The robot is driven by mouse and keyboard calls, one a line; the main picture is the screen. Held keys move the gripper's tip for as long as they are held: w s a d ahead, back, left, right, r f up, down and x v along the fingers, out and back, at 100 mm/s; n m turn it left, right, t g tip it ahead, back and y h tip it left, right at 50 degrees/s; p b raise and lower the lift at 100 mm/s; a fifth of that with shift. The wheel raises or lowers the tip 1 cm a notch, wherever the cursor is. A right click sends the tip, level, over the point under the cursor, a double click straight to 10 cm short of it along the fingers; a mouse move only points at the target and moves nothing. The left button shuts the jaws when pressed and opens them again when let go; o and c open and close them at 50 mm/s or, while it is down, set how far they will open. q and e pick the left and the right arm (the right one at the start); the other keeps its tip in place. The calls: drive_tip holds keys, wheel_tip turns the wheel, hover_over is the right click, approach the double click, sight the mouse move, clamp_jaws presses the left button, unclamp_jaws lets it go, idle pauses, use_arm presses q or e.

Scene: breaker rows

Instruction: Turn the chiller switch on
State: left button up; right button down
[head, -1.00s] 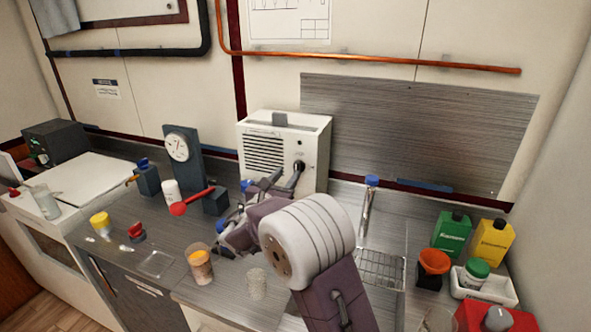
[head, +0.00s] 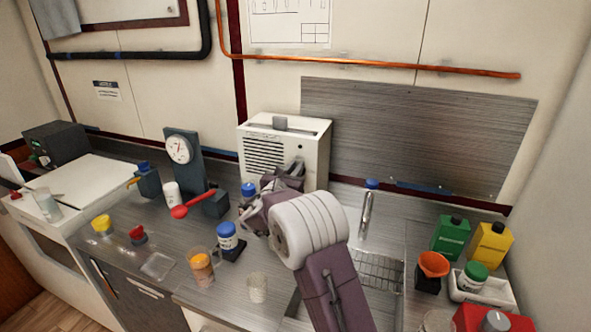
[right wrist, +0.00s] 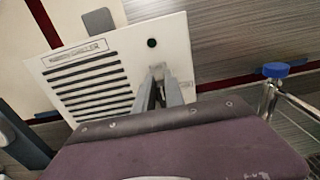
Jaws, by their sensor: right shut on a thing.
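The chiller (head: 262,150) is a white box with a slatted grille, standing at the back of the counter. It also shows in the right wrist view (right wrist: 100,65), with a label reading CHILLER above the slats and a small dark green round spot right of them. My right gripper (right wrist: 159,82) is at the chiller's front panel, below that spot. Its fingers are close together, shut on the chiller switch, which they mostly hide; I cannot tell the switch's position. In the head view the right gripper (head: 297,172) covers this part of the panel. My left gripper is not in view.
A gauge stand (head: 180,150), a red-handled item (head: 192,205) and a blue-lidded jar (head: 228,236) stand left of my right arm. A sink tap (head: 366,210) is to its right. Green (head: 450,238) and yellow (head: 491,243) containers stand far right.

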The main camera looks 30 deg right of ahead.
drive_tip(key=shift+f, duration=0.35)
drive_tip(key=m+b, duration=0.5)
drive_tip(key=b, duration=0.3)
drive_tip(key=s+d+f+m+b, duration=0.1)
drive_tip(key=m+b, duration=0.4)
drive_tip(key=b, duration=0.3)
drive_tip(key=f+m+b, duration=0.1)
drive_tip(key=m+b, duration=0.3)
drive_tip(key=b, duration=0.4)
drive_tip(key=shift+s+d+f+m, duration=0.2)
drive_tip(key=shift+s+m, duration=0.2)
drive_tip(key=m+b, duration=0.2)
drive_tip(key=shift+b, duration=0.3)
drive_tip(key=shift+m+b, duration=0.3)
drive_tip(key=shift+m, duration=0.2)
drive_tip(key=shift+r, duration=0.15)
drive_tip(key=c, duration=1.5)
unclamp_jaws()
drive_tip(key=shift+o, duration=0.5)
drive_tip(key=shift+w, duration=0.1)
